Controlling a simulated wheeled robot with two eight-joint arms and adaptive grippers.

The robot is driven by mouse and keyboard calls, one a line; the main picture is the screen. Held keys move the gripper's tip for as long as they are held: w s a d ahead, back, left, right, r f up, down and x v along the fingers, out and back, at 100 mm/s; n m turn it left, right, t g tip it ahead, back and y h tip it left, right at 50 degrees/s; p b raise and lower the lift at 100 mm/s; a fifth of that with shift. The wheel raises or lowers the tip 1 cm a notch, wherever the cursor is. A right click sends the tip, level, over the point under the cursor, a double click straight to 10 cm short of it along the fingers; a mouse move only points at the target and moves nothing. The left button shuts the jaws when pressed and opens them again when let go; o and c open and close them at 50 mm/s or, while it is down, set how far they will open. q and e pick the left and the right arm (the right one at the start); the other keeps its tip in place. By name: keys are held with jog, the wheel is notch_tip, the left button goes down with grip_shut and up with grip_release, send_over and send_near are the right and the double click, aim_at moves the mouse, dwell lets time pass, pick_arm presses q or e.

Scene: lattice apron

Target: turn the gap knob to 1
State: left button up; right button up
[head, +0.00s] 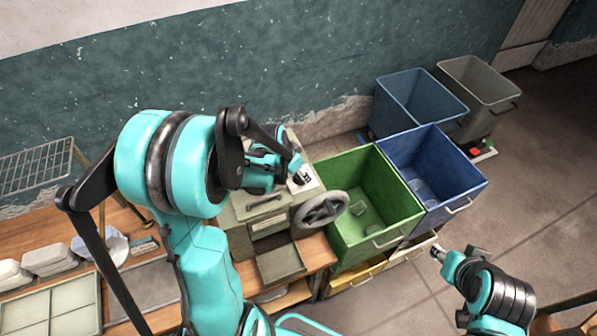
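A grey-green machine (262,222) stands on the wooden bench, with a handwheel (321,208) on its right side. On its top is a white plate (309,183) with dark markings, too small to read. My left gripper (294,172) is at this plate, reaching in from the left and above. The gap knob cannot be made out clearly; the gripper and arm cover that part of the machine. Whether the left fingers are closed on it cannot be told. My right gripper (438,251) is far off at the lower right, over the floor, with nothing visible in it.
A green bin (372,235) and a blue bin (462,195) stand right of the machine, with a yellow drawer or bin (358,277) below. Two more bins (408,98) stand behind. Trays and pale blocks (50,258) lie on the bench at left. Floor at right is mostly clear.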

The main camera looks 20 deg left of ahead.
pick_arm(q)
jog(key=shift+w, duration=0.1)
grip_shut()
jog(key=shift+n, duration=0.3)
jog(key=n+y+b, duration=0.1)
jog(key=n+b, duration=0.1)
jog(key=n, duration=0.1)
jog(key=shift+d+f, duration=0.1)
jog(key=shift+d, duration=0.1)
jog(key=n+y+b, duration=0.2)
jog(key=n, duration=0.3)
jog(key=shift+d, duration=0.1)
jog(key=shift+n, duration=0.3)
grip_release()
